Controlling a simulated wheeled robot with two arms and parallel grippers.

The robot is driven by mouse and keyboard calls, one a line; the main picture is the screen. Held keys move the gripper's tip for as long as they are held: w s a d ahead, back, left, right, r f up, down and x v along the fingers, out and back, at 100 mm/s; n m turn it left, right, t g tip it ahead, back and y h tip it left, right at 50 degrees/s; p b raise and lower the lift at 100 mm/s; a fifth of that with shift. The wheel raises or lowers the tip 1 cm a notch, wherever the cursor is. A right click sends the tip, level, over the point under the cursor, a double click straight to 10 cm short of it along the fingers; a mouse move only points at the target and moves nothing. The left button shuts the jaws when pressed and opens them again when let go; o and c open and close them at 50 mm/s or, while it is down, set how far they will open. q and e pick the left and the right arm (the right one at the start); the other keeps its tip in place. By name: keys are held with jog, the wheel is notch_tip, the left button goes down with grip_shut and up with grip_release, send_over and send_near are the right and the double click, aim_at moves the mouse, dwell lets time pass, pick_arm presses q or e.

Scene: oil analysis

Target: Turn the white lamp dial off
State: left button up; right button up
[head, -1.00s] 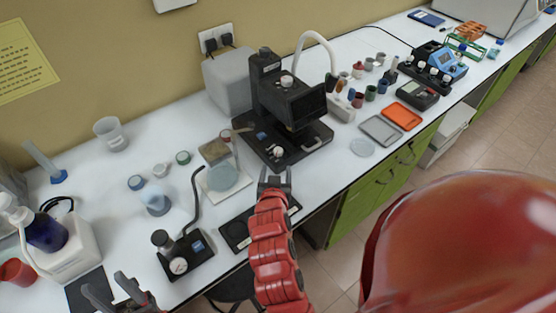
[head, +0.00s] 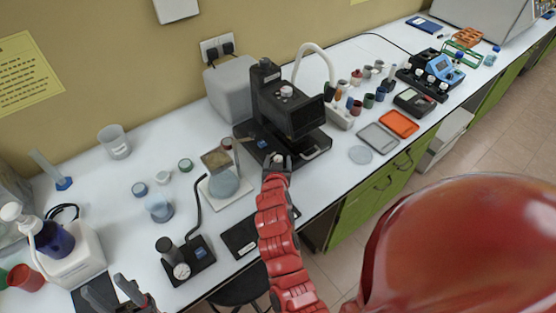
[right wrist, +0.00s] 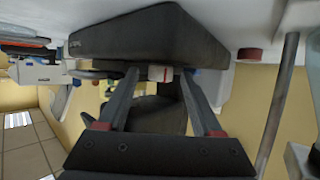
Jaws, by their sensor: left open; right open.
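The black analysis device (head: 288,110) stands at the back middle of the bench. A small white dial (head: 277,159) sits at the front of its base. My right gripper (head: 277,167) is at this dial. In the right wrist view the open fingers (right wrist: 159,77) lie on either side of a small white part (right wrist: 158,73), seemingly the dial; contact cannot be told. A second white knob (head: 286,91) is on top of the device. My left gripper (head: 118,292) is open and empty at the lower left, over the bench's front edge.
A glass flask (head: 222,182) on a white plate stands left of my right gripper. A gauge device (head: 184,261) with a bent tube and a dark flat plate (head: 243,235) are nearer. Orange (head: 399,123) and grey (head: 379,138) trays lie to the right. Several small cups stand behind them.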

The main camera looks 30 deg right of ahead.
grip_shut()
jog(key=n+y+p, duration=0.1)
jog(key=p, duration=0.1)
jog(key=n+y+p, duration=0.1)
jog(key=p, duration=0.1)
jog(key=shift+s+d+r+t, duration=0.1)
jog(key=shift+r+t, duration=0.1)
jog(key=shift+t, duration=0.2)
jog(key=shift+d+f+n+y+p, duration=0.1)
jog(key=shift+f+n+y+p, duration=0.05)
jog(key=shift+n+y+p, duration=0.35)
jog(key=shift+f, duration=0.1)
grip_release()
